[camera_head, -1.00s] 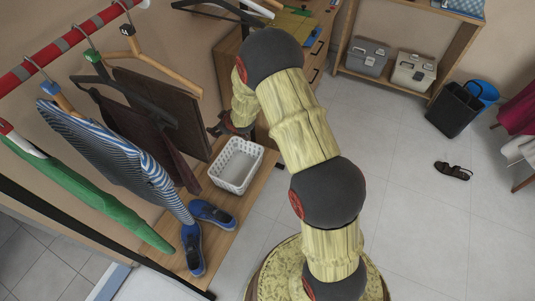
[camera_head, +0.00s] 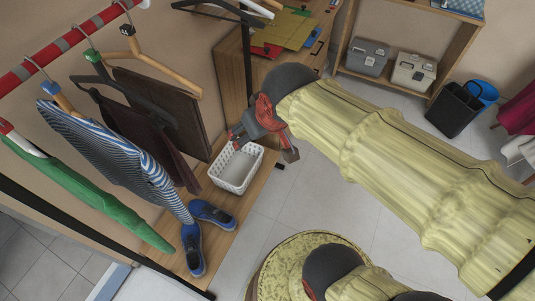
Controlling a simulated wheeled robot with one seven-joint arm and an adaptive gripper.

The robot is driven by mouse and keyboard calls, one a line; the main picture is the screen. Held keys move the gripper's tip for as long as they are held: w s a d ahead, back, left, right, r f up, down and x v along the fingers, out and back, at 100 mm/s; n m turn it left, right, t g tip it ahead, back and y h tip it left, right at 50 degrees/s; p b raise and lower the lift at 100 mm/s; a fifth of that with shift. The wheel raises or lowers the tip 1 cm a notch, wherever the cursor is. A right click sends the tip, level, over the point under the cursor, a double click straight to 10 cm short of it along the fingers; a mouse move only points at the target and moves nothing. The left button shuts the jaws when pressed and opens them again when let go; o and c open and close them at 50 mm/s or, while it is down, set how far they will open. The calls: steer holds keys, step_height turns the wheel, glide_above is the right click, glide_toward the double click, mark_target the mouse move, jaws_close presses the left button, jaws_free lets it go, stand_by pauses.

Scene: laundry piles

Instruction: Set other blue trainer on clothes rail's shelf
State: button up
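Two blue trainers are on the wooden shelf (camera_head: 228,240) of the clothes rail. One blue trainer (camera_head: 212,213) lies crosswise near the basket. The other blue trainer (camera_head: 193,249) lies nearer the front edge, pointing toward the bottom of the picture. Both appear to rest on the shelf board, beside the hanging striped shirt. My gripper (camera_head: 263,146) is above the far end of the shelf, over or just beside the white basket. Its fingers are spread apart with nothing seen between them. It is clear of both trainers.
A white basket (camera_head: 237,168) stands on the shelf behind the trainers. A striped shirt (camera_head: 120,150), a green garment (camera_head: 85,193) and dark trousers hang from the red rail (camera_head: 62,48). A wooden drawer unit (camera_head: 231,85) stands behind. The floor to the right is mostly clear.

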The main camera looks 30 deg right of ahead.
steer(key=s+a, duration=0.1)
steer(key=s, duration=0.7)
steer(key=shift+a+g+y, duration=0.2)
steer(key=shift+g+y, duration=0.1)
steer(key=shift+r, duration=0.1)
step_height(320, 180, up, 3)
steer(key=p, duration=0.3)
steer(key=shift+w+r, duration=0.1)
